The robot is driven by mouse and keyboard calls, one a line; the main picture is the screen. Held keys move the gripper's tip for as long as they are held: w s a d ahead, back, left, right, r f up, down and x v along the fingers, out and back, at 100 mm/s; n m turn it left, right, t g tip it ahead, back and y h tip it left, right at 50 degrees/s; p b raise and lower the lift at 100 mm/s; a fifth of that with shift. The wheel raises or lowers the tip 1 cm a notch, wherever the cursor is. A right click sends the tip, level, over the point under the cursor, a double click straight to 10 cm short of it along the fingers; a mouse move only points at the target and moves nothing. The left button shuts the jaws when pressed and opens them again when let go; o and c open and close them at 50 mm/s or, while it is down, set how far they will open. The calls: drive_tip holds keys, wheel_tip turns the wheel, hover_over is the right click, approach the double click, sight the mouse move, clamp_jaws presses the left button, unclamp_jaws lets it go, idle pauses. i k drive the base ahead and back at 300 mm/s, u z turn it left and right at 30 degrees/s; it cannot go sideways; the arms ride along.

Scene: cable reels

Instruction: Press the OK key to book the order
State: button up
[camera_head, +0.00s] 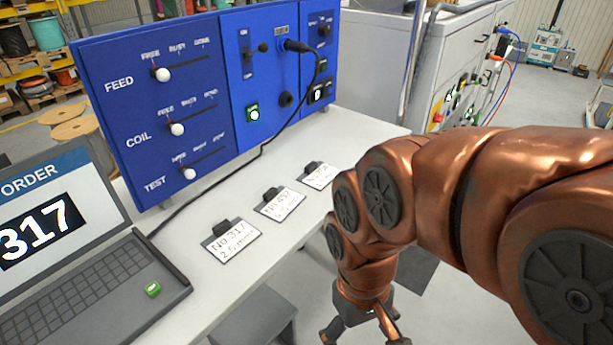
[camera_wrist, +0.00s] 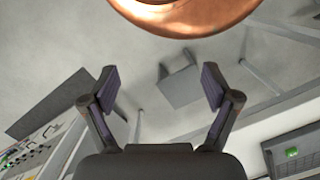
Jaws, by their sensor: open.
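The green OK key (camera_head: 153,289) sits at the front right corner of the grey laptop's keyboard deck (camera_head: 100,300). The laptop screen (camera_head: 45,225) reads ORDER and 317. The key also shows at the lower right of the wrist view (camera_wrist: 291,152); its lettering is too small to read. My gripper (camera_head: 362,336) hangs at the bottom of the head view, off the table's front edge and well to the right of the laptop. Its two fingers are spread apart and empty in the wrist view (camera_wrist: 160,85).
A blue panel (camera_head: 215,75) with FEED, COIL and TEST sliders stands behind the laptop; a black cable hangs from it. Three labelled cards (camera_head: 232,247) lie along the white table (camera_head: 195,270). A grey stool (camera_head: 255,320) is below its front edge. A grey cabinet (camera_head: 375,60) stands behind.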

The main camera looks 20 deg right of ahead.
sight(155, 289)
drive_tip(key=u, duration=1.35)
drive_tip(key=k, duration=0.4)
drive_tip(key=u, duration=0.15)
drive_tip(key=i, duration=0.45)
